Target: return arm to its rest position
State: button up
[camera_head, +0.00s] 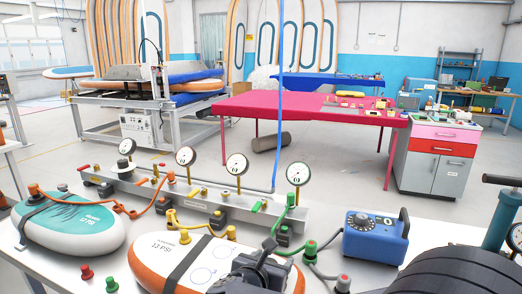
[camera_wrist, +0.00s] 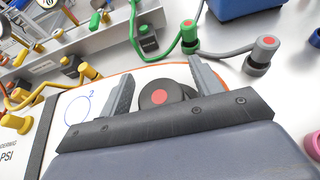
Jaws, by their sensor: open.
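My gripper (camera_head: 268,256) is over the right part of the white and orange inflatable board (camera_head: 150,252) marked 12 PSI. In the wrist view my gripper (camera_wrist: 163,82) has its two grey fingers spread apart. A round dark piece with a red centre (camera_wrist: 159,97) shows between the fingers on the board. I cannot tell whether the fingers touch it. The fingers look empty otherwise. My gripper hides part of the board in the head view.
A teal and white board (camera_head: 70,226) lies at left. Behind stands a metal manifold (camera_head: 190,201) with gauges and coloured hoses. A green hose fitting (camera_head: 309,250) is close right of my gripper. A blue box (camera_head: 375,237) stands further right. Loose caps (camera_head: 87,272) lie at front left.

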notch_tip(320, 180, up, 3)
jog(key=shift+s+f+p, duration=0.1)
jog(key=shift+s+p, duration=0.05)
jog(key=shift+p, duration=1.45)
jog(key=shift+f, duration=0.1)
